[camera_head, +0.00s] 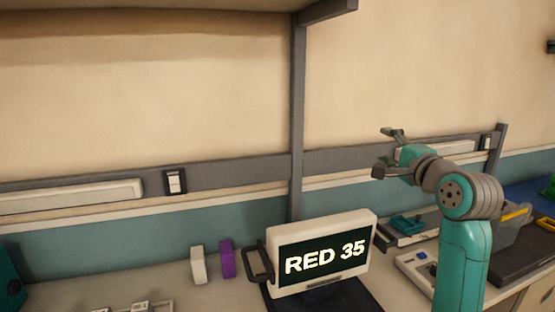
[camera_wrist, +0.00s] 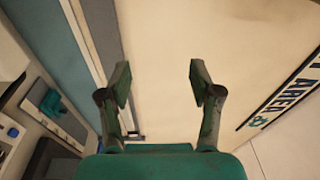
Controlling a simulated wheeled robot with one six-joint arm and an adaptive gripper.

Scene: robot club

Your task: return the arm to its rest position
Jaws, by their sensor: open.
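My gripper (camera_head: 386,152) is raised above the bench at the right of the head view, in front of the wall. Its two fingers point left and stand apart. In the wrist view my gripper (camera_wrist: 160,85) shows both fingers spread, with only bare wall between them. It is empty and touches nothing that I can see. My teal arm rises from the bottom right of the head view and bends at a grey joint.
A screen (camera_head: 322,256) reading "RED 35" stands on the bench, with a white block (camera_head: 198,265) and a purple block (camera_head: 227,258) to its left. A grey post (camera_head: 297,120) holds a shelf (camera_head: 150,8) above. Trays (camera_head: 405,236) lie behind my arm.

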